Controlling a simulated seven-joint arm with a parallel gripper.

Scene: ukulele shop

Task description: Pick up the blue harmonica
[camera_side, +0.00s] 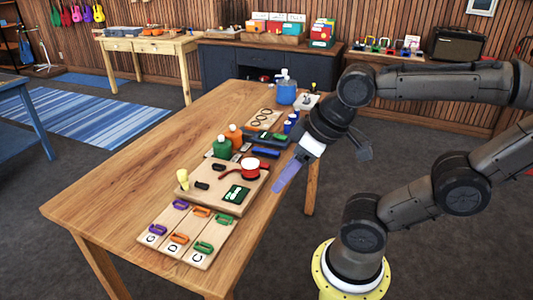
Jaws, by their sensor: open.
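A blue harmonica (265,153) appears as a small dark blue bar near the right edge of the wooden table, beyond the red-and-white round item. My gripper (279,187) comes in from the right and points down and to the left, with long blue-violet fingers. It is open, with nothing seen between the fingers. In the picture its fingertips are below and right of the blue harmonica, near the table's right edge. The fingers overlap in this view, and their height above the table is hard to judge.
A lettered board (170,251) with purple, orange and green harmonicas lies at the front. A wooden tray (220,207) holds the red-and-white item (250,171). Green (222,148) and orange (234,136) bottles stand beyond it. A blue pump jar (286,92) stands farther back. The table's left side is clear.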

